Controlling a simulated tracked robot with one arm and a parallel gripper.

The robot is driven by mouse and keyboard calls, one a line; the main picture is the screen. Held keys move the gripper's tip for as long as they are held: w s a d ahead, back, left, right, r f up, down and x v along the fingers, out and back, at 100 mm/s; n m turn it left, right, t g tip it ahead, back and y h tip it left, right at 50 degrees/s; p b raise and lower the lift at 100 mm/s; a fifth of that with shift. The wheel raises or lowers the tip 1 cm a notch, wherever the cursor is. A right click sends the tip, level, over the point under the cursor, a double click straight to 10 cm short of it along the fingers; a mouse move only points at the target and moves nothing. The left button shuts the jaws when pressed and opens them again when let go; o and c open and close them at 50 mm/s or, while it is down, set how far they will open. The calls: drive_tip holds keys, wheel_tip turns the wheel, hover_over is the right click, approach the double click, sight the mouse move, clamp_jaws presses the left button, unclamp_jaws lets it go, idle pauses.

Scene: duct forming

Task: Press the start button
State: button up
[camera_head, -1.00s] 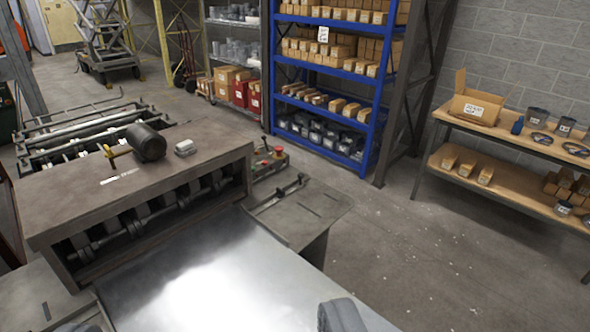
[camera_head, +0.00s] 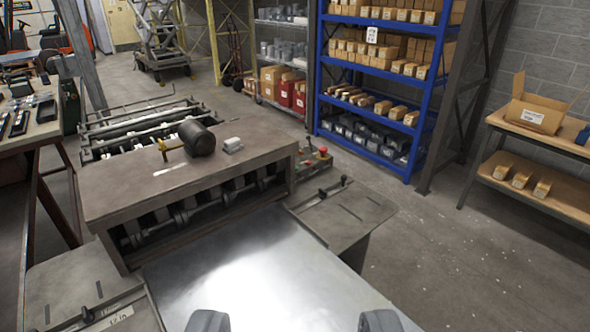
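A small control box (camera_head: 314,166) sits on the far side of the forming machine (camera_head: 200,188), beside its right end. A red button (camera_head: 323,151) stands on top of the box. Other small controls on it are too small to tell apart, so I cannot say which is the start button. My gripper (camera_head: 294,320) shows at the bottom edge as two grey fingertips set wide apart. It is open with nothing between the fingers, and it is well short of the control box.
A shiny metal sheet (camera_head: 250,260) lies before the machine. A dark mallet (camera_head: 198,139) lies on the machine's top. A flat side plate (camera_head: 345,210) with a lever is at right. Blue shelving (camera_head: 323,70) stands behind; the floor (camera_head: 450,260) at right is clear.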

clamp_jaws()
idle(1.4)
